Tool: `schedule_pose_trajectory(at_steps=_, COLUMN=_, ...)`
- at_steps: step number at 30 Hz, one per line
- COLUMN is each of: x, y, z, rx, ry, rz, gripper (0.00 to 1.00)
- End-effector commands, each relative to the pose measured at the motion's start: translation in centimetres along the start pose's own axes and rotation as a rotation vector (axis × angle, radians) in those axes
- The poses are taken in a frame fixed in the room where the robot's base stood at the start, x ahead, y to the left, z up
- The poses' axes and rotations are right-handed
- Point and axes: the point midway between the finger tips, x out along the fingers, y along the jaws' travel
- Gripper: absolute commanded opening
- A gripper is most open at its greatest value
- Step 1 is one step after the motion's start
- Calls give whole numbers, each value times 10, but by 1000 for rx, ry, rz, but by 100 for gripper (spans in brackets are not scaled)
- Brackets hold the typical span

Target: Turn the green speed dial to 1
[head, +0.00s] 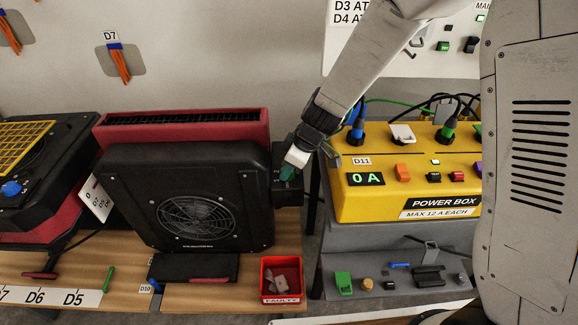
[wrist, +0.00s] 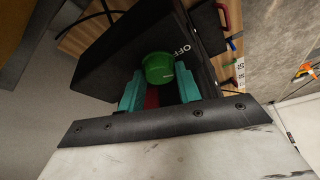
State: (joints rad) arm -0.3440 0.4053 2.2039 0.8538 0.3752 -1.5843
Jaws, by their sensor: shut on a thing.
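The green speed dial (wrist: 158,68) is a round knob on the side panel of a black and red dryer (head: 205,195). In the wrist view the word OFF is printed beside it. My gripper (head: 292,168) is at the right side of the dryer in the head view. Its two teal fingers also show in the wrist view (wrist: 159,92), one on each side of the dial, shut on it. In the head view the dial is hidden by my gripper. A "1" mark is not visible.
A yellow power box (head: 380,205) showing 0 A stands close on the right, with cables on top. A red bin (head: 282,279) sits in front on the wooden table (head: 215,297). A second dryer (head: 45,190) with a yellow grille stands at left.

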Motion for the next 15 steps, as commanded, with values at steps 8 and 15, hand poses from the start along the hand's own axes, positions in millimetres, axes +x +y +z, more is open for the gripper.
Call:
schedule_pose_trajectory(at_steps=8, x=0, y=-2, z=-1, rx=235, ry=1, rz=100, gripper=11)
schedule_pose_trajectory(at_steps=15, x=0, y=-3, z=-1, rx=367, ry=1, rz=154, gripper=11)
